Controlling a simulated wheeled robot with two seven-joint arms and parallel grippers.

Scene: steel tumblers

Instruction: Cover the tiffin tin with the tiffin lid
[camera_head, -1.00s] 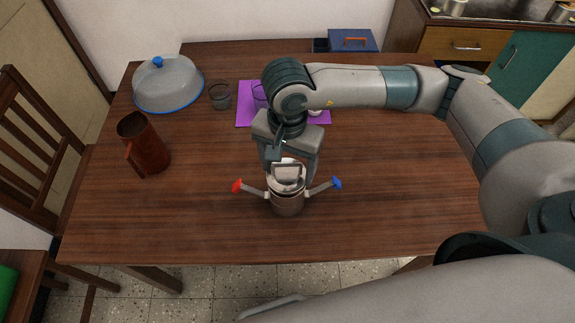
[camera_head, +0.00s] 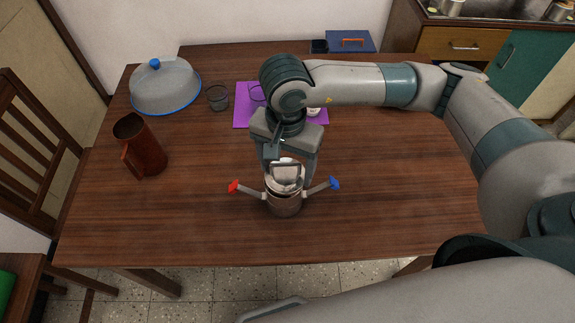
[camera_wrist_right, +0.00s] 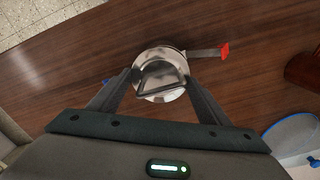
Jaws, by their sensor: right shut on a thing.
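The tiffin tin (camera_head: 284,206) is a small steel cylinder standing upright near the table's front, with a red-tipped handle (camera_head: 234,187) on the left and a blue-tipped handle (camera_head: 334,183) on the right. The tiffin lid (camera_head: 288,181) is a shiny steel disc with a loop handle; in the right wrist view it (camera_wrist_right: 150,88) covers the tin's mouth. My right gripper (camera_head: 292,178) points down over the tin and is shut on the lid, its fingers on either side. I cannot tell whether the lid touches the rim or hangs just above it. My left gripper is not in view.
A brown jug (camera_head: 142,148) and a blue-rimmed dome cover (camera_head: 165,88) stand at the left. A dark glass (camera_head: 218,98) stands beside a purple mat (camera_head: 243,118) behind my gripper. A blue box (camera_head: 350,42) is at the back edge. The table is clear around the tin.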

